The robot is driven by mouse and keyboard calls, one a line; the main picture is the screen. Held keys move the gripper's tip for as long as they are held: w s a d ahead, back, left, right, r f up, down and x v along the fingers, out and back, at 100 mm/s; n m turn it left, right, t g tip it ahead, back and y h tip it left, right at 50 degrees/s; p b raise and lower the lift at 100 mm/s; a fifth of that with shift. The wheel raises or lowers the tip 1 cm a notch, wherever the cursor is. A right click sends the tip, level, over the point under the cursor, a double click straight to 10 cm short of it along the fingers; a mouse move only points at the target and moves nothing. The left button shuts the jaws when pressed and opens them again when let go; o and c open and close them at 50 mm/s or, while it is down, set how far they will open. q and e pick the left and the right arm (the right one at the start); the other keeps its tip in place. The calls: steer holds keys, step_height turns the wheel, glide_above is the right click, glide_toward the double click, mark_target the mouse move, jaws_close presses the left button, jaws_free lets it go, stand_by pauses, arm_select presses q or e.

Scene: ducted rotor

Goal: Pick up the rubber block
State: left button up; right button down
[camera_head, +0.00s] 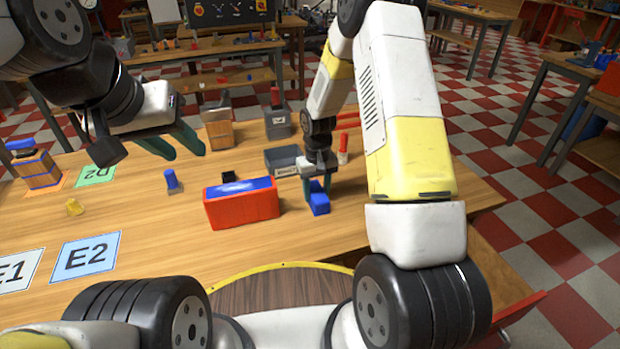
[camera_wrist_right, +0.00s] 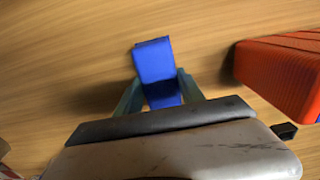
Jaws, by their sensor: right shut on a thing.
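A blue block (camera_head: 319,203), which I take for the rubber block, is at the right part of the wooden table (camera_head: 350,240). My right gripper (camera_head: 317,188) points down and is shut on it. In the right wrist view the blue block (camera_wrist_right: 155,62) sits between the two fingers (camera_wrist_right: 160,93), its far end sticking out past them. I cannot tell whether it touches the table or is just above it. My left gripper (camera_head: 172,143) is open and empty, above the left part of the table.
A red box with a blue top (camera_head: 242,210) stands left of the block; its ridged red side shows in the right wrist view (camera_wrist_right: 285,72). A grey bin (camera_head: 284,160) stands behind. The table's front middle is clear.

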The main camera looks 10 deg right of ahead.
mark_target(316, 190)
steer(key=shift+r, duration=0.1)
steer(key=shift+r, duration=0.55)
step_height(316, 190, up, 2)
steer(key=shift+r, duration=0.15)
steer(key=s+a, duration=0.1)
steer(key=s, duration=0.4)
steer(key=s+a+r, duration=0.1)
steer(key=s, duration=0.4)
steer(key=s+a, duration=0.1)
steer(key=s, duration=0.4)
steer(key=shift+s+r, duration=0.2)
steer(key=shift+s, duration=0.2)
